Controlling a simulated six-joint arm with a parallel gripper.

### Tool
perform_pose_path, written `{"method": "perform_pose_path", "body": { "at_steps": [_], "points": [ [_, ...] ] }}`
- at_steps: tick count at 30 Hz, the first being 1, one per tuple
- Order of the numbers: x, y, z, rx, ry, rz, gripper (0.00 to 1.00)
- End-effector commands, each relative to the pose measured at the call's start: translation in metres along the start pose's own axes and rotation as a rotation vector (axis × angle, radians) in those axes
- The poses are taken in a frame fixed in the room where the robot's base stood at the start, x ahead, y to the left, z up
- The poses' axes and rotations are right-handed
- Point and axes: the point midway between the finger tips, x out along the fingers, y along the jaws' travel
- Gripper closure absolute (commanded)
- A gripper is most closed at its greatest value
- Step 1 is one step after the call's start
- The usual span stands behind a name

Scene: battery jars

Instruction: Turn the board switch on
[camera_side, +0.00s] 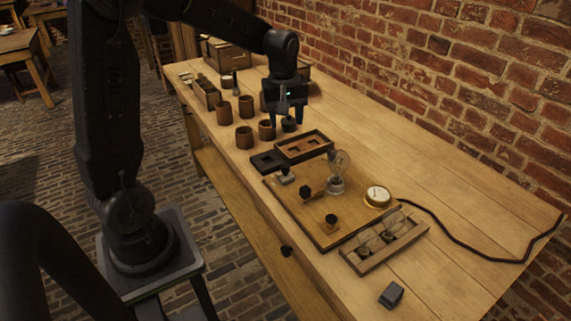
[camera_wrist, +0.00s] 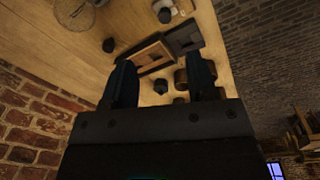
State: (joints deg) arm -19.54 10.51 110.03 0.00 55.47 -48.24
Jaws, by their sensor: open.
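The wooden board (camera_side: 290,215) lies on the bench and carries a glass bulb (camera_side: 338,163), a round brass-rimmed gauge (camera_side: 377,194) and dark knobs (camera_side: 305,192) (camera_side: 331,219). A small pale-based fitting with a dark top (camera_side: 285,175) sits at its far left corner. Which of these is the switch, and its position, I cannot tell. My gripper (camera_side: 286,117) is open, beyond the board, over the far part of the bench near the cups. In the wrist view my gripper (camera_wrist: 162,72) shows two spread fingers with nothing held; the bulb (camera_wrist: 75,12) is at upper left.
A compartmented wooden tray (camera_side: 304,147) and a dark square block (camera_side: 266,161) lie between gripper and board. Several brown cups (camera_side: 244,137) stand at left. A rack with glass jars (camera_side: 384,243), a small dark block (camera_side: 391,295) and a cable (camera_side: 470,252) lie nearer. A brick wall (camera_side: 480,90) bounds the bench.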

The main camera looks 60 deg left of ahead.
Motion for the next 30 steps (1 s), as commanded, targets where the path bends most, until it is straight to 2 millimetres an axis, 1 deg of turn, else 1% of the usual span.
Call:
{"method": "perform_pose_path", "body": {
  "at_steps": [1,3,7,11,14,24,27,30],
  "points": [
    [0.013,0.001,-0.012,-0.059,-0.016,-0.021,0.47],
    [0.024,0.003,-0.022,-0.123,-0.029,-0.038,0.47],
    [0.035,0.003,-0.032,-0.185,-0.041,-0.055,0.47],
    [0.045,0.003,-0.033,-0.196,-0.043,-0.059,0.47],
    [0.059,0.002,-0.032,-0.195,-0.045,-0.06,0.47],
    [0.128,-0.002,-0.028,-0.192,-0.046,-0.06,0.47],
    [0.145,-0.003,-0.027,-0.192,-0.045,-0.059,0.47],
    [0.159,-0.003,-0.027,-0.191,-0.044,-0.057,0.47]
  ]
}}
